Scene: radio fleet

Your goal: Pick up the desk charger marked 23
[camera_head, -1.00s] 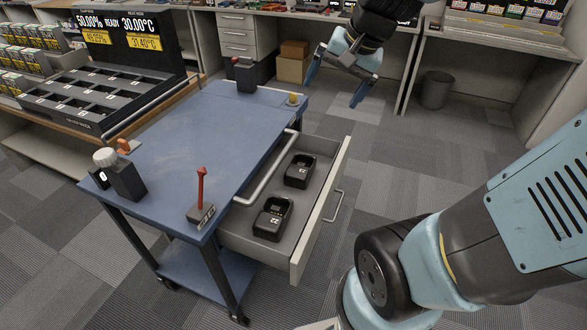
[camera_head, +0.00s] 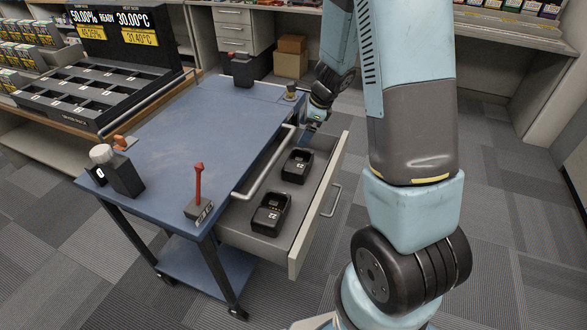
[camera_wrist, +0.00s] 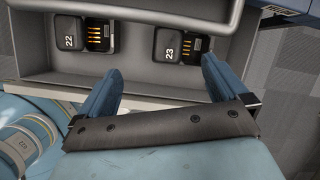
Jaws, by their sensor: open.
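The desk charger marked 23 (camera_wrist: 168,46) is a black cradle with bright contacts, lying in the cart's open drawer. In the head view it is the farther charger (camera_head: 297,166). A like charger marked 22 (camera_wrist: 69,43) lies nearer in the drawer (camera_head: 270,214). My gripper (camera_wrist: 163,72) is open and empty. In the wrist view charger 23 shows beyond the fingertips, nearer the right finger. In the head view my gripper (camera_head: 308,128) is by the drawer's far end, partly hidden by my arm.
The drawer front (camera_head: 320,205) with its handle stands out from the blue cart (camera_head: 190,135). A bar handle (camera_head: 265,170) runs along the cart's side. A red-handled tool (camera_head: 199,190) and a knobbed dark device (camera_head: 122,173) stand on the top. Carpet is clear beyond the drawer.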

